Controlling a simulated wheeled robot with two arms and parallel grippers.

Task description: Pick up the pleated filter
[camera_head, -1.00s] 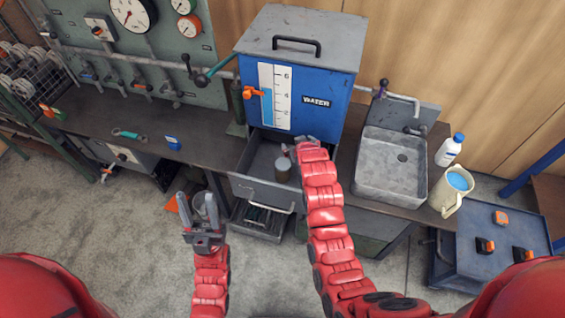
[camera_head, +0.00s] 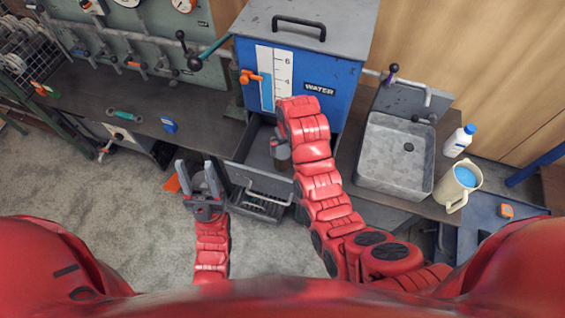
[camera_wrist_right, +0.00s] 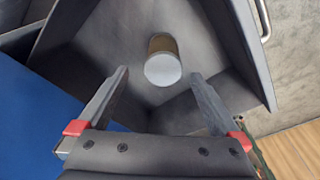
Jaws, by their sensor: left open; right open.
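The pleated filter (camera_wrist_right: 163,62) is a short cylinder with a pale end face and brownish side. It sits inside the grey open tray (camera_head: 240,165) below the blue water tank. In the right wrist view my right gripper (camera_wrist_right: 160,75) is open and empty, its fingers pointing toward the filter with one on either side of it in the picture. I cannot tell the exact gap. In the head view my right arm mostly hides that gripper and the filter. My left gripper (camera_head: 195,170) is open and empty, pointing up, left of the tray.
A grey sink (camera_head: 395,155), white bottle (camera_head: 459,140) and jug (camera_head: 457,187) are at right.

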